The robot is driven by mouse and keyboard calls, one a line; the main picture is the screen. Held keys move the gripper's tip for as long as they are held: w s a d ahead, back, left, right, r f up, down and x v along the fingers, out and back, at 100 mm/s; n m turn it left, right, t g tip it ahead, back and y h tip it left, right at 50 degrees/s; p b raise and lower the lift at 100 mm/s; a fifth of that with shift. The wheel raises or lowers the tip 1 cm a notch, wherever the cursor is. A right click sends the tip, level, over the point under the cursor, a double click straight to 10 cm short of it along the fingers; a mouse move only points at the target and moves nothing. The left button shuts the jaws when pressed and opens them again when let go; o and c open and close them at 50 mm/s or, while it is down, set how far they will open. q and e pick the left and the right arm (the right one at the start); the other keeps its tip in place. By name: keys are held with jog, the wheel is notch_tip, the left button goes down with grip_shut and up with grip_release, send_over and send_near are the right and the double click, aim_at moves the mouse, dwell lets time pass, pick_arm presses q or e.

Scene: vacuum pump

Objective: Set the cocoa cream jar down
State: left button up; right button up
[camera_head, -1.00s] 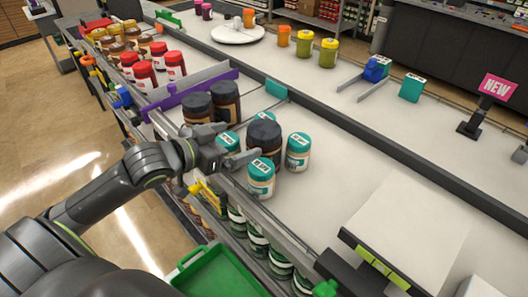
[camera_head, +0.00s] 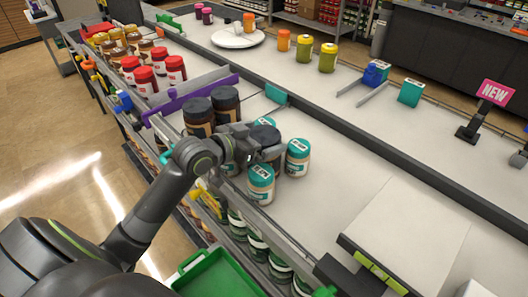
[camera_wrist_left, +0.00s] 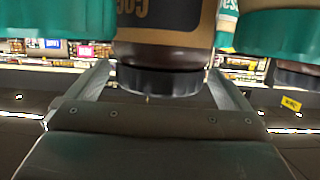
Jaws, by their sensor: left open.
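The cocoa cream jar (camera_head: 264,134) has a dark lid and stands among teal-lidded jars on the white counter. My left gripper (camera_head: 262,153) is at this jar in the head view and covers part of its body. In the left wrist view the brown jar (camera_wrist_left: 165,50) with its dark label appears upside down, its black lid lying between the two spread fingers of my left gripper (camera_wrist_left: 158,74). The fingers are open, with visible gaps beside the lid. The jar's base is hidden. My right gripper is not in view.
Teal-lidded jars (camera_head: 261,184) (camera_head: 298,155) stand close around. Two more dark-lidded jars (camera_head: 225,101) stand behind, before a purple-edged divider (camera_head: 195,92). A white raised platform (camera_head: 410,235) is at front right. The counter right of the jars is clear.

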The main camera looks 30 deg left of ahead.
pick_arm(q)
jog(key=shift+w+d+f, duration=0.2)
jog(key=shift+w, duration=0.35)
jog(key=shift+c, duration=0.3)
jog(key=shift+f, duration=0.15)
jog(key=c, duration=1.9)
jog(key=shift+c, duration=0.5)
